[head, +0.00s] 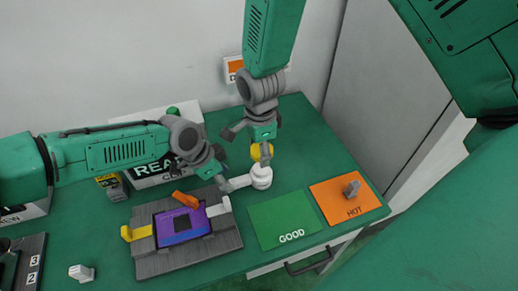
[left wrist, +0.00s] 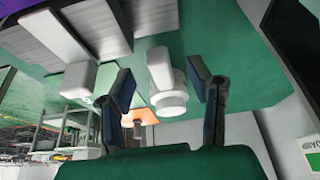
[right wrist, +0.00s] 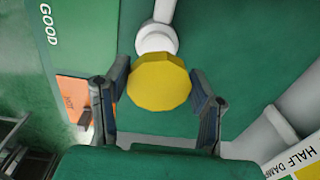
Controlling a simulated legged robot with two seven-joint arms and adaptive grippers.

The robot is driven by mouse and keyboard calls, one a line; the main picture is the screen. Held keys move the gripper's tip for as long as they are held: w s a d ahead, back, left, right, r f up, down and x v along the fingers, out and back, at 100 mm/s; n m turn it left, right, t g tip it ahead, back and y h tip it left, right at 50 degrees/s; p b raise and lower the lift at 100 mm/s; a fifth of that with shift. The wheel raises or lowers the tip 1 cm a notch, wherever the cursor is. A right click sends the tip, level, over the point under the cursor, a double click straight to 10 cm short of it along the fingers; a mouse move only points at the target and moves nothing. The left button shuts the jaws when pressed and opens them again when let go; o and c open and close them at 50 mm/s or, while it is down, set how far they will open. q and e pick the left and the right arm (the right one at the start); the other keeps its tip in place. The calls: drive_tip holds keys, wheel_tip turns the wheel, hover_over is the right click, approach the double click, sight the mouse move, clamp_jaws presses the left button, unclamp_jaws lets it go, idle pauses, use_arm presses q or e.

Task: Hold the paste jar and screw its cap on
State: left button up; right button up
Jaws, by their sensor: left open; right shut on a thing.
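The white paste jar (head: 262,178) stands on the green table, with a white bar reaching left from it. It also shows in the left wrist view (left wrist: 170,101) and the right wrist view (right wrist: 157,38). My left gripper (head: 222,162) is open, to the left of the jar. In the left wrist view its fingers appear on either side of the jar and bar, without visible contact. My right gripper (right wrist: 158,76) is shut on the yellow cap (right wrist: 158,84). In the head view, the cap (head: 262,152) is just above the jar; whether they touch is unclear.
A grey fixture (head: 165,262) with a purple panel and orange, yellow and white levers stands left of the jar. A green GOOD pad (head: 280,215) and an orange HOT pad (head: 335,210) lie to the right. A white READY box (head: 150,178) is behind my left arm.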

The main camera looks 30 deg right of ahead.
sight(231, 182)
use_arm(q)
drive_tip(key=shift+x, duration=1.85)
clamp_jaws()
